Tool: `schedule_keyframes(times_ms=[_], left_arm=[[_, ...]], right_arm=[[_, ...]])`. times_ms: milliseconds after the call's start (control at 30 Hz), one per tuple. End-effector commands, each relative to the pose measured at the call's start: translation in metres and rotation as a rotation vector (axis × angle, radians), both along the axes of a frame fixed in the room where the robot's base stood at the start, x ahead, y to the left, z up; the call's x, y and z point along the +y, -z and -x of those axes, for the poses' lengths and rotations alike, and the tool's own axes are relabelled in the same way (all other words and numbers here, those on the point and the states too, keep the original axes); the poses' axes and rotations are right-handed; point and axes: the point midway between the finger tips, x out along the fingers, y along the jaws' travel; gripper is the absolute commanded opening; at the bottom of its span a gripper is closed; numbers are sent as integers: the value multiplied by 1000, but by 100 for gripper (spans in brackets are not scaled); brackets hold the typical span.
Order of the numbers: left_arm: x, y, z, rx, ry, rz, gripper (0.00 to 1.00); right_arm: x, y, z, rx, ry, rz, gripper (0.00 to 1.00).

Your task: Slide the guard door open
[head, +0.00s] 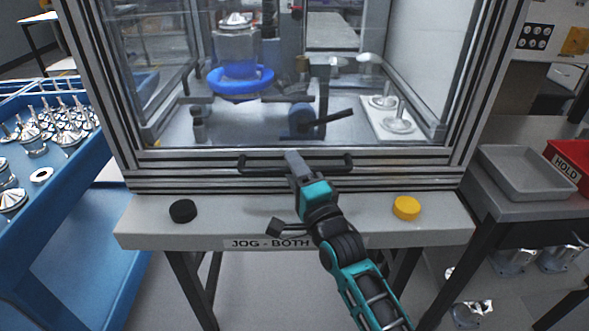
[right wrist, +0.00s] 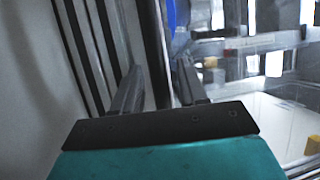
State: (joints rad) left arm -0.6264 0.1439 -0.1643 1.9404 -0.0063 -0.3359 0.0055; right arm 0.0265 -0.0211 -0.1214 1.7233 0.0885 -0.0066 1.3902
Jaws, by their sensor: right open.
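The guard door is a clear pane in the front of a metal-framed enclosure (head: 118,95), with its lower rail down at the bottom of the opening. A long black bar handle (head: 254,166) runs level across that rail. My right gripper (head: 294,160) is at the middle of the handle. In the right wrist view its two fingers (right wrist: 160,80) are apart, and the dark handle bar (right wrist: 154,40) passes between them. I cannot tell whether either finger touches it. My left gripper is not in view.
Below the door is a grey ledge with a black button (head: 183,211) and a yellow button (head: 406,208). A blue cart (head: 62,215) with metal parts stands at left. A grey tray (head: 527,172) and a red HOLD bin (head: 566,160) are at right. A fixture with a blue ring (head: 241,84) is behind the pane.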

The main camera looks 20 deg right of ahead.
Motion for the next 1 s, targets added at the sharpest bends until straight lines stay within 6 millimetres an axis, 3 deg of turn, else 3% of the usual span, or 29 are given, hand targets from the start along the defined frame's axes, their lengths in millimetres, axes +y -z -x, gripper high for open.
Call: schedule_keyframes(times_ms=[267,733,1000], left_arm=[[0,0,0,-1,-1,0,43],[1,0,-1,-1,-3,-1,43],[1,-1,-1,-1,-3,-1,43]], right_arm=[[0,-1,-2,-1,0,0,42],[0,0,-1,-1,0,0,0],[0,0,-1,0,0,1,0]])
